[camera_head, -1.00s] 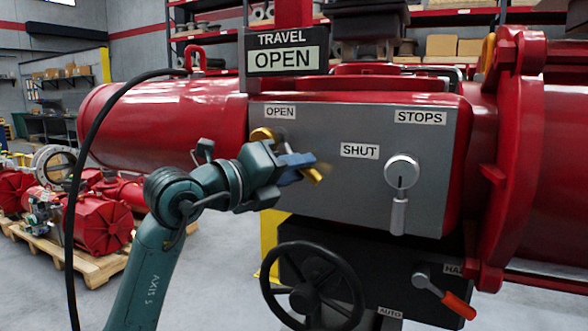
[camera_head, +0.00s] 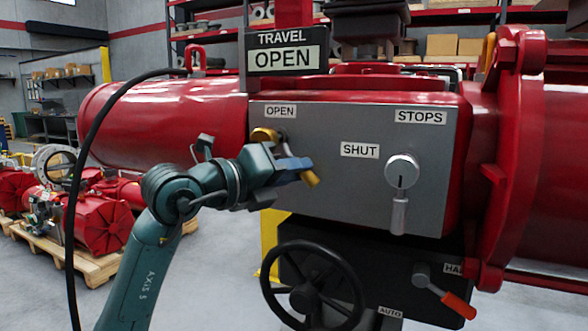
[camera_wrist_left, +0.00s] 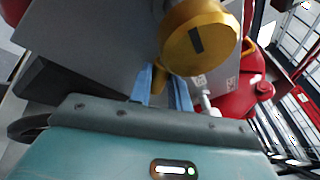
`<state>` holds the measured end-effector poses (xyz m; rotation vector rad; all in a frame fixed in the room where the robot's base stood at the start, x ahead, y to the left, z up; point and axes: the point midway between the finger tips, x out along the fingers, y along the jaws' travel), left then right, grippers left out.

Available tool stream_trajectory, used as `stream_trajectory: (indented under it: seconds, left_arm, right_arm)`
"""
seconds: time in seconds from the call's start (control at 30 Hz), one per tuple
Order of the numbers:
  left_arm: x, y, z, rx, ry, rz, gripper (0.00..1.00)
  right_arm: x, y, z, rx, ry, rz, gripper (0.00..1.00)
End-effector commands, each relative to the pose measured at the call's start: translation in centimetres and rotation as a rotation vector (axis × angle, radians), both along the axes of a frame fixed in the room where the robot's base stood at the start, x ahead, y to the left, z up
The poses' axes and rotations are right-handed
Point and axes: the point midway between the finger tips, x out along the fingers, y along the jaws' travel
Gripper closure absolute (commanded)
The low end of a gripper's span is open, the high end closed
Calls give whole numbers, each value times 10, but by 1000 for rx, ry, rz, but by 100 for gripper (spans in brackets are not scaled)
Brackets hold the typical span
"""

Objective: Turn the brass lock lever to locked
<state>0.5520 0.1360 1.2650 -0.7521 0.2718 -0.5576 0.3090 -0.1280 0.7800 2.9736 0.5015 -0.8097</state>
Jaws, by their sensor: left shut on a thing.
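The brass lock lever has a round hub (camera_head: 264,135) below the OPEN label on the grey panel. Its handle end (camera_head: 311,178) sticks out past my fingers, pointing down and to the right. My left gripper (camera_head: 294,167) has blue fingers and is shut on the lever. In the left wrist view, the brass hub (camera_wrist_left: 200,42) with a dark slot mark sits above the blue fingers of the gripper (camera_wrist_left: 165,84), with part of the handle between them. The middle of the lever is hidden by the gripper in the head view. My right gripper is not in view.
A silver lever (camera_head: 400,180) hangs down beside the SHUT and STOPS labels. Below are a black handwheel (camera_head: 312,285) and a red-handled lever (camera_head: 455,303). The travel indicator (camera_head: 285,58) reads OPEN.

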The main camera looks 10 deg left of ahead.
Motion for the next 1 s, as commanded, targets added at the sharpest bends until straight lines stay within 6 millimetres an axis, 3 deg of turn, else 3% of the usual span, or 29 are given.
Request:
stream_trajectory:
  seconds: [0.6,1.0]
  left_arm:
    - [6,29,-14,511,-101,4,100]
    - [8,43,-16,730,-143,2,100]
  right_arm:
    - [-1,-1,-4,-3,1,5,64]
    - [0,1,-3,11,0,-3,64]
